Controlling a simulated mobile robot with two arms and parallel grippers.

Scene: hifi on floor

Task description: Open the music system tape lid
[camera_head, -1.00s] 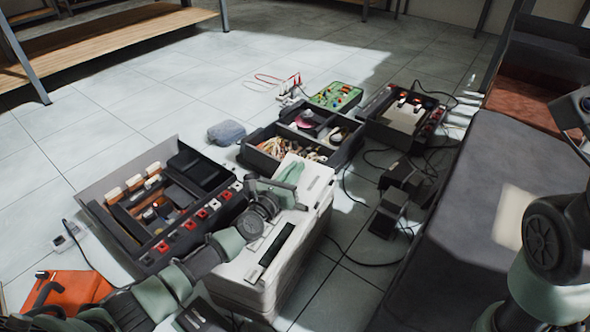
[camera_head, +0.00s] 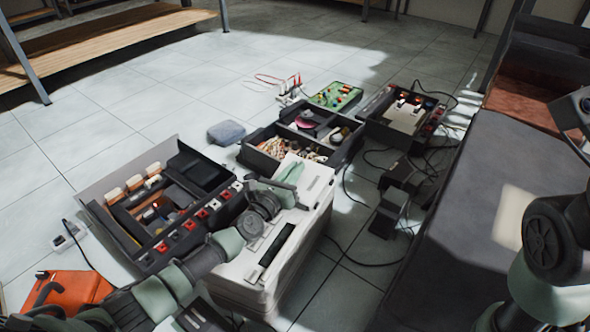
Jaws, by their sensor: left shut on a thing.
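A white boxy unit (camera_head: 303,226) stands on the floor at the centre, with a dark slot (camera_head: 272,250) in its top; it looks like the music system. My left arm reaches over it from the lower left. My left gripper (camera_head: 286,182), with pale green fingers, is at the far part of its top. It is shut on a small part there, which the fingers hide; I cannot tell whether this is the tape lid or how far it is raised. My right arm shows at the right edge, but its gripper is out of view.
A dark open device (camera_head: 165,252) with coloured buttons lies at left. A black divided tray (camera_head: 335,160), a green circuit board (camera_head: 337,96) and another device (camera_head: 403,115) lie behind. Cables and black blocks (camera_head: 388,214) lie right of the white unit. A grey bench (camera_head: 470,200) bounds the right.

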